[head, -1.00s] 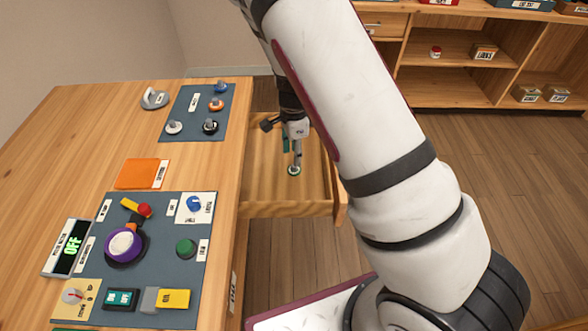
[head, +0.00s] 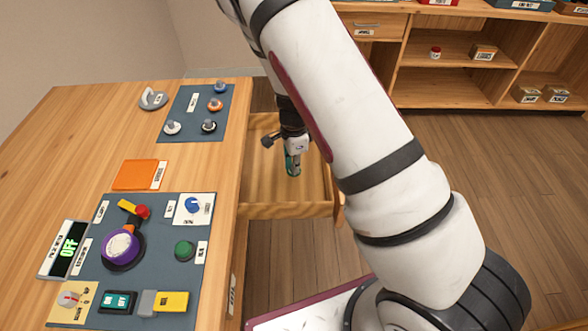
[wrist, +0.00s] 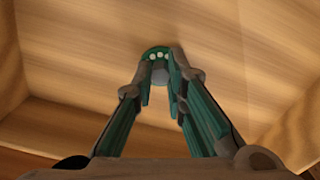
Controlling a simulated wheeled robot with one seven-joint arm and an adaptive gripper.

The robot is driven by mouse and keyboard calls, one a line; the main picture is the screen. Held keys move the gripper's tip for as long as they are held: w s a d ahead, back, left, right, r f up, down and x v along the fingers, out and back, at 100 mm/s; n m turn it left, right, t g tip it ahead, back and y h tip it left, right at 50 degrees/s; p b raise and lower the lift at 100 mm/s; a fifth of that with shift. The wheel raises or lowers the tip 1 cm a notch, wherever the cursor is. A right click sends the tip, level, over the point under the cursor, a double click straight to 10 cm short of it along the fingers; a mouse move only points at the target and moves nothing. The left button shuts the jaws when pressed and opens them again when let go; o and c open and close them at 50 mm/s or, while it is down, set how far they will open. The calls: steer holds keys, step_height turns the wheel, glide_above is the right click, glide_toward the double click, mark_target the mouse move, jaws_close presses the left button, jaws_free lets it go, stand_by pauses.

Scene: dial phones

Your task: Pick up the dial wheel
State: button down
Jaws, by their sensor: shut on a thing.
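The dial wheel (wrist: 157,53) is a small dark green disc with a ring of pale dots. It lies at the fingertips in the wrist view, over the wooden bottom of the open drawer (head: 262,185). My gripper (wrist: 160,80) reaches down into the drawer and is shut on the dial wheel. In the head view my gripper (head: 292,171) hides most of the wheel. I cannot tell whether the wheel touches the drawer bottom.
The drawer walls surround my gripper, with the table edge to the left. On the table are a control panel (head: 170,258), an orange mat (head: 135,175) and a blue-grey board (head: 190,110) with several knobs. Shelves (head: 455,75) stand at the back right.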

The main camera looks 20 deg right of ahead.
steer(key=s+r+n+p, duration=0.3)
steer(key=r+n+p, duration=0.1)
steer(key=r+n, duration=0.5)
steer(key=s+r+n+p, duration=0.4)
steer(key=r+n+p, duration=0.1)
steer(key=r+n, duration=0.4)
step_height(320, 180, up, 2)
steer(key=shift+s, duration=0.3)
